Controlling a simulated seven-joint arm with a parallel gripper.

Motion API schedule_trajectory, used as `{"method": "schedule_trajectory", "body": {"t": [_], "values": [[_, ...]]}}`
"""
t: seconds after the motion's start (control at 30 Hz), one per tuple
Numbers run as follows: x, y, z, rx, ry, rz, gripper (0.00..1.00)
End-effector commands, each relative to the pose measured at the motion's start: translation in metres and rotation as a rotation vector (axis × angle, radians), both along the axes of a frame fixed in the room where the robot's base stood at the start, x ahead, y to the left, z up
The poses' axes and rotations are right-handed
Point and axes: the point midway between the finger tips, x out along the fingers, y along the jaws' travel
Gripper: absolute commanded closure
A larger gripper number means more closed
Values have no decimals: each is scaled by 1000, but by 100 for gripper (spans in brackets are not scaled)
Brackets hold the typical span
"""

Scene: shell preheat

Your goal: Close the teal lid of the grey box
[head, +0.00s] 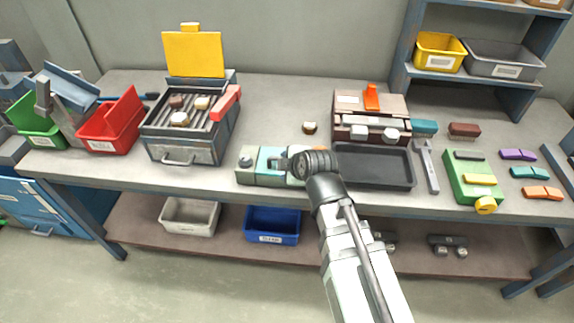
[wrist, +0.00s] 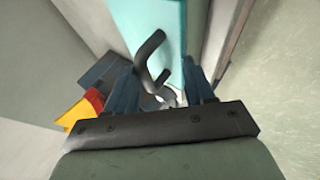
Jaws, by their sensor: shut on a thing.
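A teal panel (wrist: 165,20), which looks like the lid, runs up from between my fingers in the wrist view. A dark curved handle (wrist: 150,55) stands in front of it. My gripper (wrist: 160,85) is around the lower end of this handle and shut on it. In the head view a teal-topped, grey-green block (head: 264,178) lies at the bench's front edge, left of my dark wrist joint. My arm hides its right end. I cannot tell how far the lid is open, and the grey box's body is mostly hidden.
A grill (head: 185,148) with a raised yellow lid (head: 194,54) stands to the left, beside a red bin (head: 112,122). A black tray (head: 372,168) lies just right of my wrist. A green block (head: 472,178) and small coloured pieces are further right. The bench centre behind is mostly clear.

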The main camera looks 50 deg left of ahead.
Motion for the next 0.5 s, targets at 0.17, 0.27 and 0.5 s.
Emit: {"method": "schedule_trajectory", "body": {"t": [0.17,0.27,0.5], "values": [[-4,-14,7,-9,2,1,60],[-6,-24,17,-6,2,0,60],[-10,-42,39,-1,0,0,60]]}}
